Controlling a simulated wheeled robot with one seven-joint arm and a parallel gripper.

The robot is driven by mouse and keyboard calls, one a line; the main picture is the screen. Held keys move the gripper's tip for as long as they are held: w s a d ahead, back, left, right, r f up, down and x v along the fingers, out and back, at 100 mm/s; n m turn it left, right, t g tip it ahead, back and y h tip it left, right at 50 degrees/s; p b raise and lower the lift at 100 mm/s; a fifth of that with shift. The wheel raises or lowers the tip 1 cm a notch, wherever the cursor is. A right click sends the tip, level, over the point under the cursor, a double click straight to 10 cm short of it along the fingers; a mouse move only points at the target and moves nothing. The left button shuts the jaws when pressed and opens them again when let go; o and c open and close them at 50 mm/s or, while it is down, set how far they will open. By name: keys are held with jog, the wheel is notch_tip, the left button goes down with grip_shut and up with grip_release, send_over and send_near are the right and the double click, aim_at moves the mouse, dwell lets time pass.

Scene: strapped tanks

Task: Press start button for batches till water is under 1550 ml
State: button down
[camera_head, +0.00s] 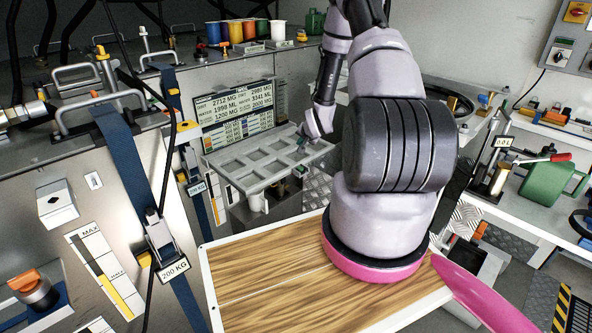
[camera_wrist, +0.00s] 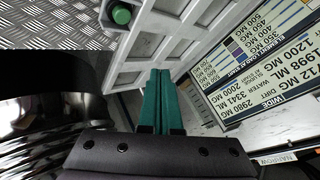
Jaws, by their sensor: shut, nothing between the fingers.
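A display (camera_head: 237,108) stands behind the panel with two columns: water reads 1998 ML in one, 3341 ML in the other. In the wrist view the display (camera_wrist: 270,75) is upside down, with the 3341 ML column headed WIDE. My gripper (camera_wrist: 158,75) is shut and empty, its green fingers over the panel edge, apart from the button. Contact with the panel cannot be told.
A strapped metal tank with a gauge (camera_head: 104,275) and a 200 KG tag (camera_head: 174,268) stands at left. A green can (camera_head: 550,182) sits on the right bench. My arm blocks the middle of the head view.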

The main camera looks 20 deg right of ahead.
aim_at(301, 169)
jog(key=shift+f, duration=0.1)
jog(key=shift+f, duration=4.3)
jog(key=shift+f, duration=0.4)
jog(key=shift+f, duration=0.5)
jog(key=shift+r, duration=0.9)
jog(key=shift+r, duration=2.55)
